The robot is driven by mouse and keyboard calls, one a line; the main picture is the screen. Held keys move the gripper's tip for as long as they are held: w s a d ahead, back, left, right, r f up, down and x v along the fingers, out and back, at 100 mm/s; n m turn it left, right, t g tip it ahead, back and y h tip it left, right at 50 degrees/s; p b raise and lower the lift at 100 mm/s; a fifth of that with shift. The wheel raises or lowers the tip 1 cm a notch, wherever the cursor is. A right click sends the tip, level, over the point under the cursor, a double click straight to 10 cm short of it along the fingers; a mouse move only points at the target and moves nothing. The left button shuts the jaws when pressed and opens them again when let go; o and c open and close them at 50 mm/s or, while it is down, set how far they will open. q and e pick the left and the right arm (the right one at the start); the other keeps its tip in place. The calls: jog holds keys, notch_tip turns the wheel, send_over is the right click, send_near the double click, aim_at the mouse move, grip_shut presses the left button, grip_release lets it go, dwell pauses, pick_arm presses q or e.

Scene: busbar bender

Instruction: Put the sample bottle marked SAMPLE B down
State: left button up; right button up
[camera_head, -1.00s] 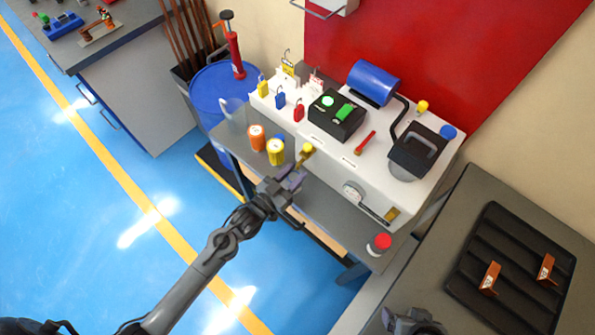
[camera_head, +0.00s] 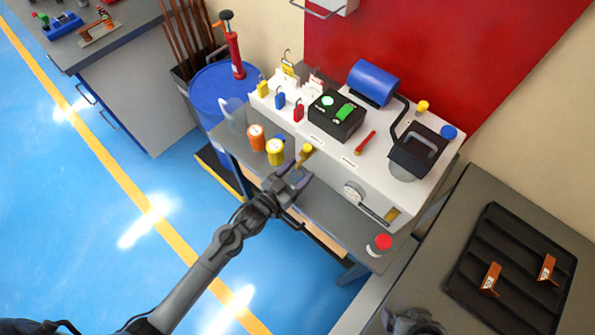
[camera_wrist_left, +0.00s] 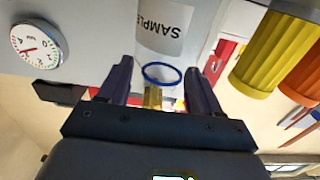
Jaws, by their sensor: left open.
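The sample bottle (camera_wrist_left: 170,35) is clear, with a white label reading SAMPLE; the letter after it is not visible. It appears upside down in the left wrist view, with a blue ring (camera_wrist_left: 162,74) at its near end. My left gripper (camera_head: 298,181) is open, its purple fingers on either side of the bottle's near end in the wrist view (camera_wrist_left: 160,80). I cannot tell whether they touch it. In the head view the bottle is mostly hidden by the gripper. My right gripper (camera_head: 412,321) is at the bottom edge, partly cut off.
A brass fitting with a yellow knob (camera_head: 307,148) is close above the left gripper. Orange (camera_head: 256,138) and yellow (camera_head: 275,152) containers stand left on the grey shelf. Shelf between gripper and jar is clear.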

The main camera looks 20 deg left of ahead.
pick_arm(q)
jog(key=shift+r, duration=0.15)
jog(key=shift+s+a, duration=0.1)
jog(key=shift+s, duration=0.1)
jog(key=s+a+n+g+y, duration=0.1)
jog(key=s+g, duration=0.5)
jog(key=s, duration=0.7)
jog(key=s+a+r+g+y, duration=0.1)
jog(key=s+a+g+y, duration=0.3)
jog(key=s, duration=0.9)
jog(key=g+p, duration=0.1)
jog(key=g, duration=0.2)
jog(key=shift+a+r+n+y, duration=0.3)
jog(key=shift+a+n, duration=0.1)
notch_tip(320, 180, up, 29)
jog(key=p, duration=2.8)
jog(key=shift+p, duration=0.4)
